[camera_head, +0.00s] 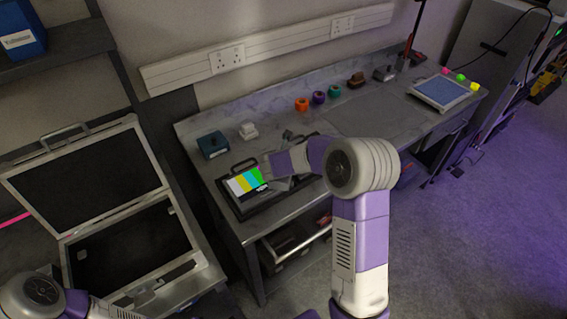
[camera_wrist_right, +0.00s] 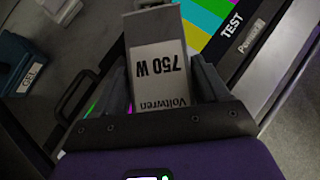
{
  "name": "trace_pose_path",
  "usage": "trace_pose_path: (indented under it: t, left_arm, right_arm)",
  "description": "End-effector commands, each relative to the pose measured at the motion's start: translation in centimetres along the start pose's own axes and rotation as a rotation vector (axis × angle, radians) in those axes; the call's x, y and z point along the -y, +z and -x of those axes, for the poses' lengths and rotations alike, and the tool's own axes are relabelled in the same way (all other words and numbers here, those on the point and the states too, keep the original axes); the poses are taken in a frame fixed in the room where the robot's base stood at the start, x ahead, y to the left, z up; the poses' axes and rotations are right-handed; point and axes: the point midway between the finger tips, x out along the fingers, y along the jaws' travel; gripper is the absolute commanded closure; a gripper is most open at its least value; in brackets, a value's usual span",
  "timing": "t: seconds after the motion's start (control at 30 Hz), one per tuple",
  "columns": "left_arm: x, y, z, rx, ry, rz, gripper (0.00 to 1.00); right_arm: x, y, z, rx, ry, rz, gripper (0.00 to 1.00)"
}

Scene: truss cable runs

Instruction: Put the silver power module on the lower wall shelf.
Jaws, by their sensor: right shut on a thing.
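The silver power module (camera_wrist_right: 158,62), with a pale label reading "750 W" and "Voltwren", is between the fingers of my right gripper (camera_wrist_right: 163,88). In the head view my right gripper (camera_head: 277,167) is over the near left part of the bench, and the module is hard to make out there. A wall shelf (camera_head: 72,48) with a blue box on it is at the upper left; I cannot tell which shelf level it is. My left arm shows only at the lower left; its gripper is out of view.
The colour-bar monitor (camera_head: 246,182) lies on the workbench (camera_head: 300,128). A blue box (camera_head: 212,145), a white block (camera_head: 248,131) and several coloured rolls stand along its back. An open case (camera_head: 130,245) is at left. The grey mat (camera_head: 375,112) is clear.

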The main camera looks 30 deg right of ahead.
Motion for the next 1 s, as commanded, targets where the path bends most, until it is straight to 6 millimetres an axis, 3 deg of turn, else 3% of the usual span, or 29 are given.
trace_pose_path:
  t: [0.23, 0.27, 0.4, 0.77, 1.0]
  left_arm:
    - [0.2, 0.0, -0.5, 0.000, 0.000, 0.000, 0.57]
    - [0.1, 0.0, -0.4, 0.000, 0.000, 0.000, 0.57]
    - [0.1, 0.0, -0.3, 0.000, 0.000, 0.000, 0.57]
    - [-0.1, 0.0, 0.2, 0.000, 0.000, 0.000, 0.57]
    - [-0.3, 0.0, 0.8, 0.000, 0.000, 0.000, 0.57]
  right_arm:
    - [-0.1, -0.2, -0.3, 0.004, 0.001, -0.001, 0.91]
    - [0.0, -0.3, -0.3, 0.000, 0.000, 0.000, 0.21]
    - [0.0, -0.2, -0.2, 0.000, 0.000, 0.000, 0.00]
    - [0.0, 0.2, 0.2, 0.000, 0.000, 0.000, 0.00]
    - [-0.1, 0.2, 5.1, 0.002, 0.004, 0.000, 0.00]
